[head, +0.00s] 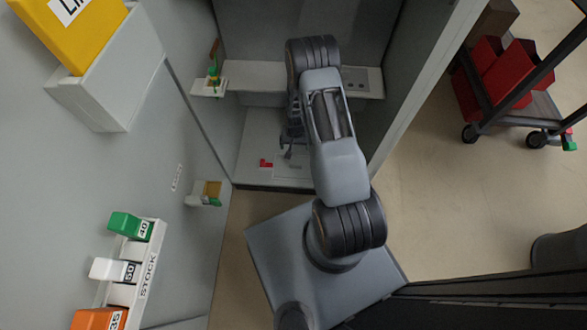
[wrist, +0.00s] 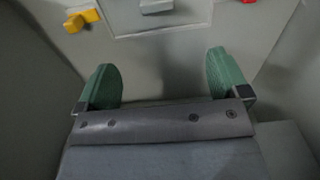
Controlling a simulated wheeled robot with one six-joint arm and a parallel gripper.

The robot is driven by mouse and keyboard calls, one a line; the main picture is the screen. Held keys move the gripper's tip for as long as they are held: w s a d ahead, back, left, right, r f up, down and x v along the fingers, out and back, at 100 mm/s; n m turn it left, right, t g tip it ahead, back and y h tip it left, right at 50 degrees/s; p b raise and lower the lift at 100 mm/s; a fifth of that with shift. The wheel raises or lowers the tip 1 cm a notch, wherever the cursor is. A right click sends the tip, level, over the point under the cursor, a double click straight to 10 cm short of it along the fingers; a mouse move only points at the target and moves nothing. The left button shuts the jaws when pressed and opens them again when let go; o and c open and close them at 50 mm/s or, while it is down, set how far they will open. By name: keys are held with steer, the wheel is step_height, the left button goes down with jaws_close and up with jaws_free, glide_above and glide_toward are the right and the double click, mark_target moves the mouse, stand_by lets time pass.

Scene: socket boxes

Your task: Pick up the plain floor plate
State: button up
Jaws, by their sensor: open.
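A flat grey floor plate (head: 284,174) lies on the floor of the cabinet in the head view. It also shows at the top edge of the wrist view (wrist: 128,22), with a small light-grey handle block (wrist: 157,6) on it, both partly cut off. My gripper (head: 288,152) is above the cabinet floor, close to the plate. In the wrist view my gripper (wrist: 163,80) has its green fingers wide apart with nothing between them. The plate lies beyond the fingertips, apart from them. My arm hides part of the cabinet in the head view.
A red piece (head: 265,162) lies left of the plate. A yellow piece (wrist: 80,20) lies beside it in the wrist view. The cabinet's side walls stand close on both sides. A shelf (head: 258,76) crosses above. A stock rack (head: 145,262) hangs at left.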

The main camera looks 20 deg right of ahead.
steer(key=b, duration=0.4)
glide_above(296, 164)
step_height(296, 164, down, 11)
steer(key=shift+f, duration=0.2)
steer(key=shift+f+b, duration=1.35)
steer(key=shift+f, duration=1.3)
steer(key=shift+r, duration=0.1)
steer(key=c, duration=1)
steer(key=shift+o, duration=0.2)
steer(key=shift+r, duration=0.15)
